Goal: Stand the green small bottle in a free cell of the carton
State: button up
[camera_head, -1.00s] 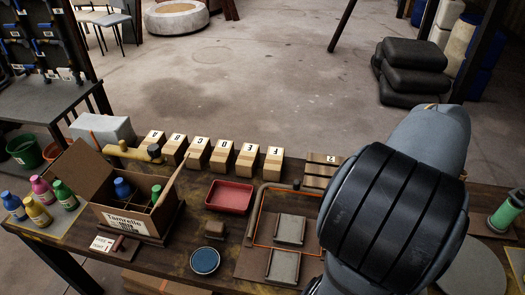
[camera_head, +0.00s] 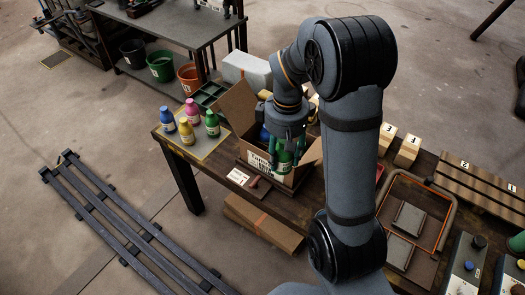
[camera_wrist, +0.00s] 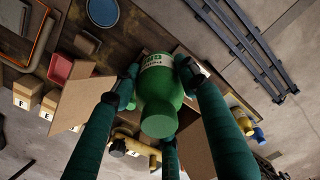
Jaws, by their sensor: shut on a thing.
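My gripper (camera_head: 286,150) points down over the open cardboard carton (camera_head: 258,163), its fingers closed around a green small bottle (camera_wrist: 160,95). In the wrist view the bottle is between the fingers, its narrow end toward my palm and its label partly showing. In the head view the held bottle (camera_head: 285,162) looks upright at the carton's opening; whether it touches the carton floor is hidden. A blue bottle (camera_head: 264,135) shows partly inside the carton behind my gripper. The cells are mostly hidden. Another green bottle (camera_head: 212,124) stands on the mat left of the carton.
Blue (camera_head: 167,119), pink (camera_head: 192,111) and yellow (camera_head: 187,132) bottles stand on the mat. The carton's raised flap (camera_head: 236,106) is close to my gripper. A white block (camera_head: 246,68) lies behind. Lettered blocks (camera_head: 408,150) and an orange-edged tray (camera_head: 440,211) are right.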

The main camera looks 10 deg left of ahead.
jog(key=w+a+f+n, duration=0.1)
jog(key=a+f+n, duration=0.15)
jog(key=a, duration=0.35)
jog(key=w+d+p, duration=0.4)
jog(key=w+d, duration=0.4)
jog(key=w, duration=0.1)
jog(key=shift+w+f+m, duration=0.2)
jog(key=shift+f+m, duration=0.15)
jog(key=shift+f, duration=0.05)
jog(key=shift+f, duration=0.1)
jog(key=shift+f+b, duration=0.65)
jog(key=shift+f, duration=0.25)
jog(key=shift+f, duration=0.1)
jog(key=shift+f+b, duration=1.15)
jog(key=shift+f, duration=0.15)
jog(key=o, duration=1.4)
